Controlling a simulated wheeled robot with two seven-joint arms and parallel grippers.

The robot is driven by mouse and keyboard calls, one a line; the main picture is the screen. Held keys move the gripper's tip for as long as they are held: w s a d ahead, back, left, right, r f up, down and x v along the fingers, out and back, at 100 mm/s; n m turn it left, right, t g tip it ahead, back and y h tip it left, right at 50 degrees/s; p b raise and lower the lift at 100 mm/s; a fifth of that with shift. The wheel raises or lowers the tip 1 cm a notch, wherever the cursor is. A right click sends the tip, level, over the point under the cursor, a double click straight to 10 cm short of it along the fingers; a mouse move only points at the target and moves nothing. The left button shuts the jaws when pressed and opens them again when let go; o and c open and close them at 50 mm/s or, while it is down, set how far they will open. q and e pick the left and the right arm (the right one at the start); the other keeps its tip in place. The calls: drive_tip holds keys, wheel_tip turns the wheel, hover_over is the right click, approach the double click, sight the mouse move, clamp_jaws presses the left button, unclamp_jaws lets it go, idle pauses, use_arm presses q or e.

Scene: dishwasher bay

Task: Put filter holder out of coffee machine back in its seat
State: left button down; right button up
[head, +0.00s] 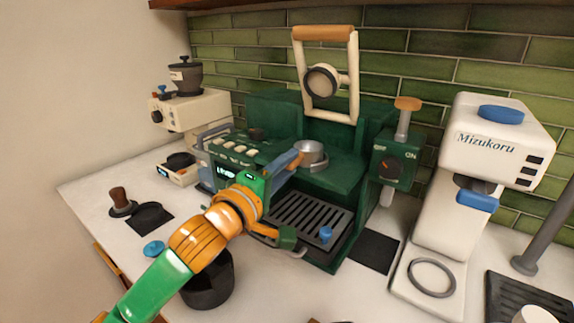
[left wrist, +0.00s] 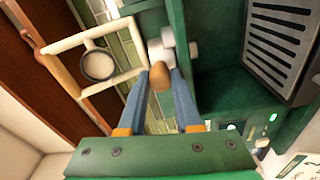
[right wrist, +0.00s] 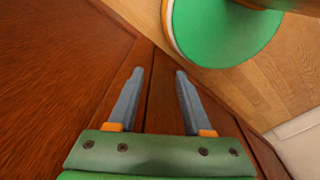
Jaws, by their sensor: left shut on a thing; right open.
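The green coffee machine (head: 345,160) stands mid-counter against the tiled wall. My left gripper (head: 298,157) reaches to its front and is shut on the brown handle of the filter holder (head: 311,151), whose round metal part shows just past the fingertips, above the drip tray. In the left wrist view the brown handle end (left wrist: 160,75) sits between the fingertips, with pale metal parts behind it. I cannot tell whether the filter holder touches its seat. My right gripper (right wrist: 154,75) is open and empty before brown wood, out of the head view.
The drip tray (head: 312,217) juts forward below. A white Mizukoru machine (head: 450,190) stands right, a grinder (head: 190,105) back left. A dark pot (head: 208,282) is close under my left arm. A lever frame (head: 326,75) rises above the machine.

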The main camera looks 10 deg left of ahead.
idle(0.3)
use_arm(q)
drive_tip(key=c, duration=0.5)
unclamp_jaws()
drive_tip(key=shift+f, duration=0.15)
drive_tip(key=shift+f, duration=0.1)
drive_tip(key=shift+r, duration=0.2)
drive_tip(key=shift+s+a+f, duration=0.1)
drive_tip(key=shift+s, duration=0.25)
drive_tip(key=b+v, duration=0.2)
drive_tip(key=v, duration=0.4)
drive_tip(key=shift+s+a, duration=0.1)
drive_tip(key=shift+s, duration=0.15)
